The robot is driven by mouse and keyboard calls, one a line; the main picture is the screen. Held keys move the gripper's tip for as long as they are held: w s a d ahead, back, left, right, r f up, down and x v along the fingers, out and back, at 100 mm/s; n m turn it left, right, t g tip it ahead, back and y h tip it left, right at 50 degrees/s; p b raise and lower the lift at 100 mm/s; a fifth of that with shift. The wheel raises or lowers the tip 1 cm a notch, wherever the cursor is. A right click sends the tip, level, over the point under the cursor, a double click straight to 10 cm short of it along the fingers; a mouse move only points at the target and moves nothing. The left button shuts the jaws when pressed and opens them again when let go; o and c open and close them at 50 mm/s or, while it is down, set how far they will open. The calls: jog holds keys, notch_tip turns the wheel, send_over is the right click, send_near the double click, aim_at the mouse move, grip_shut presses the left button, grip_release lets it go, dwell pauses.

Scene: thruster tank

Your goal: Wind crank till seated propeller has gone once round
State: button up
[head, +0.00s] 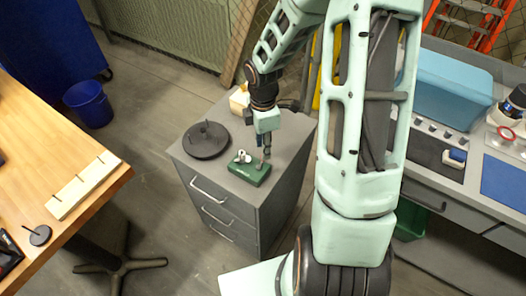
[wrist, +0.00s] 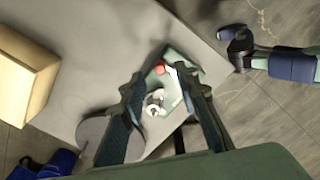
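The small green box (head: 249,174) sits on top of the grey drawer cabinet. The white propeller (head: 242,157) is on the box's upper face and also shows in the wrist view (wrist: 154,104). A red knob (wrist: 160,70), apparently the crank's handle, shows at the far end of the box in the wrist view. My gripper (head: 265,152) points down at the right side of the box. In the wrist view its two fingers (wrist: 158,76) are spread, with the knob between their tips and visible gaps beside it. The crank's arm cannot be made out.
A dark round disc with a peg (head: 206,140) lies left of the box on the cabinet (head: 228,190). A pale yellow block (wrist: 25,75) stands behind. A wooden table (head: 60,140) with a pegged strip (head: 84,186) is at left. The cabinet's front right corner is clear.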

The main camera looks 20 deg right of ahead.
notch_tip(320, 180, up, 8)
jog(key=shift+r, duration=0.2)
dwell(0.5)
